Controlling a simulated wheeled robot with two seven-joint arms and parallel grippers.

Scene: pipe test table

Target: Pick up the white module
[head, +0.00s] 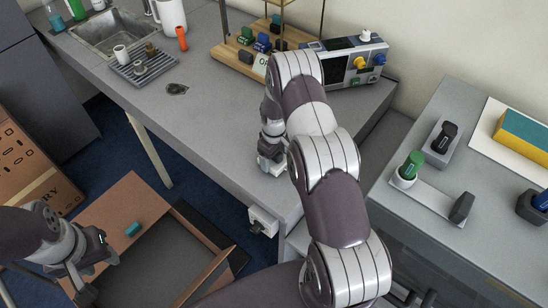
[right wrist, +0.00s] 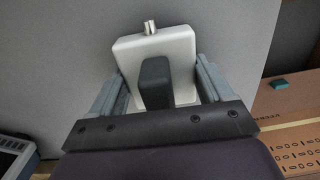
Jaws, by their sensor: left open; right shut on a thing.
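The white module (right wrist: 185,58) is a pale block with a dark raised grip in its middle and a small metal connector at its far end. In the right wrist view it lies between the two fingers of my right gripper (right wrist: 158,80), which is shut on it. In the head view my right gripper (head: 271,158) is over the grey worktop (head: 215,125) near its front edge. The arm and gripper mostly hide the module there, and I cannot tell its height above the top. My left gripper (head: 90,268) is open and empty at the lower left, above an open carton.
A white box (head: 263,217) with a dark part is on the worktop's front edge. The instrument (head: 346,66) and wooden rack (head: 245,55) stand behind. The carton (head: 128,205) holds a teal block (head: 133,229) on its flap. A side bench (head: 440,195) at right carries several modules.

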